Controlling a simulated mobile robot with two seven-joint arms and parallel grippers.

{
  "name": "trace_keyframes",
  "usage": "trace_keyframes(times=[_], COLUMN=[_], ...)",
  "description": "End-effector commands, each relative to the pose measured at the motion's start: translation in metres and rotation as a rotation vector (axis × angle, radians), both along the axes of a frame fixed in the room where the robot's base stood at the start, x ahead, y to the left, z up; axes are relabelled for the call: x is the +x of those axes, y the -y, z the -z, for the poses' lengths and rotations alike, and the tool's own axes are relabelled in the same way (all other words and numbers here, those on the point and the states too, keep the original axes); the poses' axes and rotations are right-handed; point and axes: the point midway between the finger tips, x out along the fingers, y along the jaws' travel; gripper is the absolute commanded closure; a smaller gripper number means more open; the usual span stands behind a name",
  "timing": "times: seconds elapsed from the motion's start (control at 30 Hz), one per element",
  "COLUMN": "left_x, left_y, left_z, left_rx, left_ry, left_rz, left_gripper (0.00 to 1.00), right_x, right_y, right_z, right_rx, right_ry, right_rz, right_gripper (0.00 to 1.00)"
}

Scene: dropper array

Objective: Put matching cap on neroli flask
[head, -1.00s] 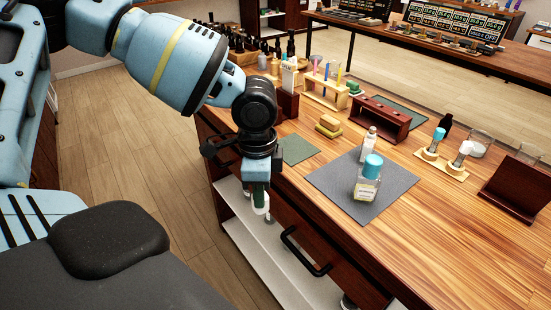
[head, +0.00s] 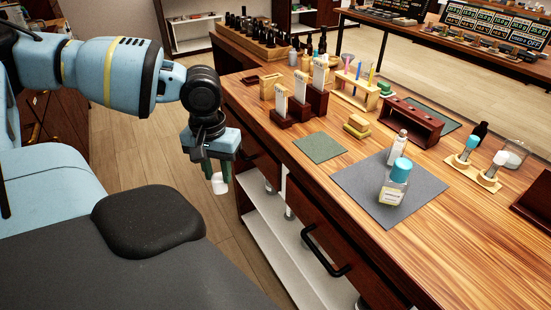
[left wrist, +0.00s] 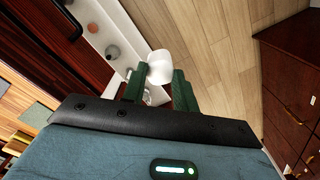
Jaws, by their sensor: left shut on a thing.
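My left gripper (head: 218,176) points down in front of the bench's left edge, over the floor side. It is shut on a white cap-like piece (left wrist: 160,67), which also shows below the fingers in the head view (head: 219,186). A clear bottle with a blue cap (head: 395,182) stands upright on the grey mat (head: 350,183). A slimmer bottle with a pale top (head: 397,148) stands just behind it. The labels are too small to read, so I cannot tell which is neroli. My right gripper is not in view.
A green mat (head: 320,148) lies bare. Wooden racks and dark bottles stand at the back. A drawer handle (head: 326,252) sticks out from the bench front.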

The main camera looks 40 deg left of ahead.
Motion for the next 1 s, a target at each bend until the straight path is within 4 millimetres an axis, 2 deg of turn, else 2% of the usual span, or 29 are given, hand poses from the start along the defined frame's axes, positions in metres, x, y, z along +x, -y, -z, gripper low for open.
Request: trace_keyframes(times=[0.17,0.37,0.47,0.63,0.8,1.0], left_x=[-0.017,-0.024,-0.02,-0.008,0.007,0.019], left_y=[-0.006,0.022,0.044,0.093,0.149,0.198], left_z=[0.02,0.051,0.061,0.069,0.063,0.049], left_rx=[-0.008,-0.011,-0.009,-0.006,-0.001,0.003], left_ry=[0.007,0.009,0.01,0.01,0.01,0.006], left_rz=[-0.052,-0.037,0.003,0.112,0.27,0.437], left_gripper=[0.91,0.91,0.91,0.91,0.91,0.91], right_x=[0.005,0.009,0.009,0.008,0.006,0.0], right_y=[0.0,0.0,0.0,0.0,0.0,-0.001], right_z=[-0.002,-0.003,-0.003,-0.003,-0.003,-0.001], right_rx=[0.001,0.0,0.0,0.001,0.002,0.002], right_ry=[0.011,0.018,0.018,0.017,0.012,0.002], right_rz=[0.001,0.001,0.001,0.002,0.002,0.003], right_gripper=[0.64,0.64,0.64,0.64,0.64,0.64])
